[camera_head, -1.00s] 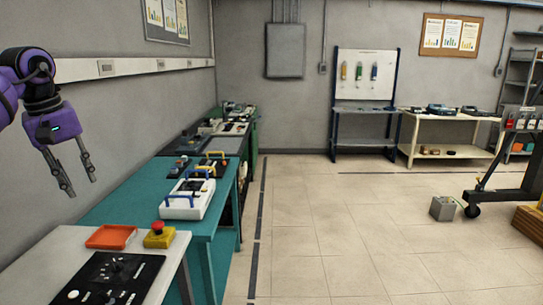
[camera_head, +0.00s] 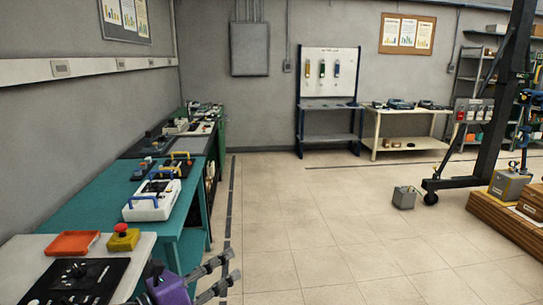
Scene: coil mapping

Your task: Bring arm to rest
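My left gripper (camera_head: 233,266) shows at the bottom edge of the head view, purple at its body with two grey fingers pointing right. The fingers are apart with nothing between them, so it is open and empty. It is in front of the near light worktop (camera_head: 143,254), over its right edge in the picture; I cannot tell how high. The rest of the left arm is cut off by the frame. My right gripper is not in view.
The near worktop bears a black control panel (camera_head: 75,281), an orange tray (camera_head: 72,243) and a red-yellow emergency button (camera_head: 122,237). A teal bench (camera_head: 88,205) bears a white blue-handled case (camera_head: 153,204). The floor (camera_head: 300,220) is clear up to a grey box (camera_head: 404,197).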

